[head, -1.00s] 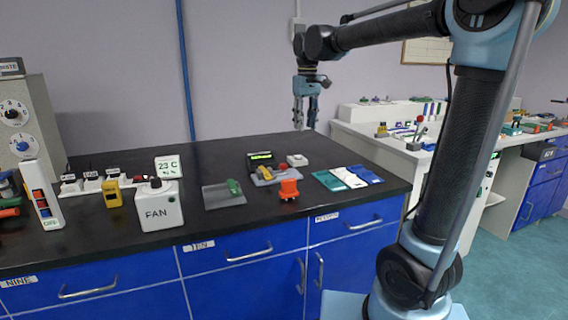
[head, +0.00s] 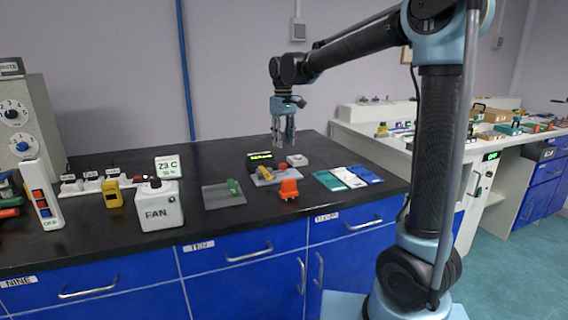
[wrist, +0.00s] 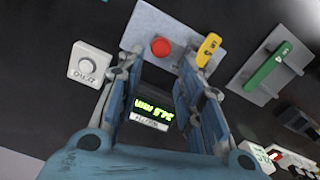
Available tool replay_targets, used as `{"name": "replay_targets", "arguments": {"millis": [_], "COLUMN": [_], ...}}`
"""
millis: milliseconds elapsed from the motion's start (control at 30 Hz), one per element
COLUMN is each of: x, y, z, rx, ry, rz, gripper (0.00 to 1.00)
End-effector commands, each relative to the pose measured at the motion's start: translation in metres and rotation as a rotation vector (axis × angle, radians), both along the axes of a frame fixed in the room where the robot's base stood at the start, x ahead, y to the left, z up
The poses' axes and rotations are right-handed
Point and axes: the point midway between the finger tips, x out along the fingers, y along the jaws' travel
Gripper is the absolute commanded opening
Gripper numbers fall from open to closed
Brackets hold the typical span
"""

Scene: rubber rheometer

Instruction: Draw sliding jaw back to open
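No part is plainly marked as the sliding jaw. A grey plate (wrist: 195,17) carries a yellow handle-like part (wrist: 208,48) and a red round knob (wrist: 160,46); in the head view this plate (head: 268,180) lies on the black bench. A second grey plate (head: 224,199) to its left bears a green handle-like part (head: 233,186), also in the wrist view (wrist: 267,65). I cannot tell which part is the jaw. My gripper (head: 283,145) hangs pointing down above the bench. In the wrist view its fingers (wrist: 150,75) are apart with nothing held.
A small display with green digits (wrist: 153,107) shows between my fingers. A white dial box (wrist: 88,64) stands beside the plate. An orange-red object (head: 289,189) stands in front. The FAN box (head: 160,206) is left; coloured mats (head: 348,178) lie right.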

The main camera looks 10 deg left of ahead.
Motion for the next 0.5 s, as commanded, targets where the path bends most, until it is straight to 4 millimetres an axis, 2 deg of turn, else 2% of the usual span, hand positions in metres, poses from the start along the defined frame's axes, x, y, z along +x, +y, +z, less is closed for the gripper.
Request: {"name": "replay_targets", "arguments": {"millis": [300,500], "x": [0.000,0.000], "y": [0.000,0.000], "z": [-0.055,-0.079], "rx": [0.000,0.000], "ry": [0.000,0.000], "rz": [0.000,0.000], "gripper": [0.34,0.34]}}
